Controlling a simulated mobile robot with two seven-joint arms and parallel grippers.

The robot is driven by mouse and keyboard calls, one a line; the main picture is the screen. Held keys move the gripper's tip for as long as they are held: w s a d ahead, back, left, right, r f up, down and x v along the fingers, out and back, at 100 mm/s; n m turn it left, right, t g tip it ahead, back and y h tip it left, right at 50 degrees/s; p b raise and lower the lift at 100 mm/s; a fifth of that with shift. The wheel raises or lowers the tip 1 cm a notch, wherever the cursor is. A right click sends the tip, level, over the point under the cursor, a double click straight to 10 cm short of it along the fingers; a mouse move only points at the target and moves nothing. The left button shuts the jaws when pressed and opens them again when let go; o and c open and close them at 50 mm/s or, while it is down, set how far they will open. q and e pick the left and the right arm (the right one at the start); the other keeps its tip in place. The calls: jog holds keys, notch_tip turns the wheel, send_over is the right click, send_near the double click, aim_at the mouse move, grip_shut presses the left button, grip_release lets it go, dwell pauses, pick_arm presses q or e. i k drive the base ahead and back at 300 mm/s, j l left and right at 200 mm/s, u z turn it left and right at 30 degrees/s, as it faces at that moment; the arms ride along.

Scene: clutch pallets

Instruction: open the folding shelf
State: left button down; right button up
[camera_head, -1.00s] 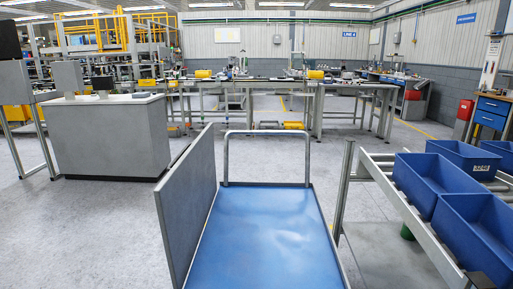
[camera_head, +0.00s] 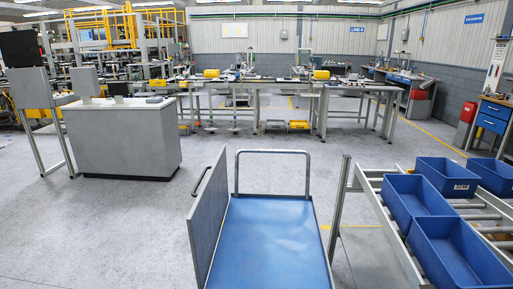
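A cart with a blue deck (camera_head: 270,245) stands ahead of me in the head view, with a grey tubular push handle (camera_head: 272,153) at its far end. A grey flat panel (camera_head: 208,222) stands upright along the cart's left side, seen nearly edge-on. It looks like the folding shelf, but its hinge cannot be made out. A thin dark bar (camera_head: 201,180) shows on the panel's left side. Neither of my grippers is in view.
A roller rack (camera_head: 380,225) with several blue bins (camera_head: 460,255) stands close to the cart's right side. A grey counter (camera_head: 122,140) is at the back left, and workbenches (camera_head: 290,88) line the back. The floor left of the cart is clear.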

aim_at(204, 220)
jog(key=i+j+z, duration=0.1)
jog(key=j+z, duration=0.2)
jog(key=j, duration=0.8)
jog(key=j+z, duration=0.25)
jog(key=j, duration=0.9)
